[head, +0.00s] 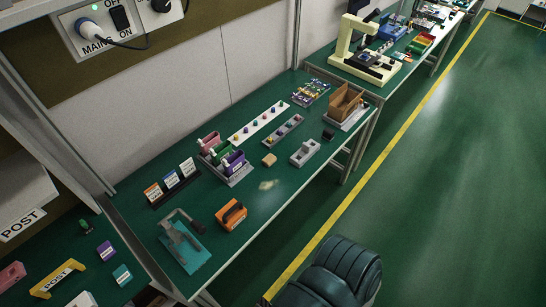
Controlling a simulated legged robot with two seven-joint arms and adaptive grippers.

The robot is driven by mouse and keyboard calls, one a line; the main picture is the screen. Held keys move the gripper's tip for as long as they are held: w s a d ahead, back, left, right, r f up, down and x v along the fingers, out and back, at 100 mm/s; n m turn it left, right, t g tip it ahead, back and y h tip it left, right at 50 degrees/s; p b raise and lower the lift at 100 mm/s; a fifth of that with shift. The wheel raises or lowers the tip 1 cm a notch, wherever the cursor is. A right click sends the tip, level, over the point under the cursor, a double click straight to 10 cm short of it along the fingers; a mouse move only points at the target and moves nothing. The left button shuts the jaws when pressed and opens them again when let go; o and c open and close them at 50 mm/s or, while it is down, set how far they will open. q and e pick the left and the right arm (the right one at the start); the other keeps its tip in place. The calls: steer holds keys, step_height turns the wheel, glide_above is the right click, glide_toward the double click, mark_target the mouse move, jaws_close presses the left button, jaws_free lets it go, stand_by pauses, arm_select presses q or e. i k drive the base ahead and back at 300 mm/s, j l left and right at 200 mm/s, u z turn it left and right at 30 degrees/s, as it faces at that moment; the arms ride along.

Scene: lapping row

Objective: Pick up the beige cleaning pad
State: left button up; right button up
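A small beige block (269,159), which looks like the cleaning pad, lies on the green bench top (290,185) near the middle of the head view. It sits apart from its neighbours, with bare bench around it. A pale, blurred patch (266,184) shows on the bench just in front of it. Neither of my grippers shows in the head view.
Behind the pad are a caddy of coloured bottles (228,163) and a white strip of coloured knobs (259,123). A grey block (305,152) is to its right, an orange handled box (231,214) front left.

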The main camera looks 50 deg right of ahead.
mark_target(270, 159)
steer(key=k+z, duration=0.1)
steer(key=z, duration=1.45)
steer(key=u, duration=2.3)
steer(key=z, duration=2.3)
steer(key=i+l, duration=0.15)
steer(key=l, duration=0.15)
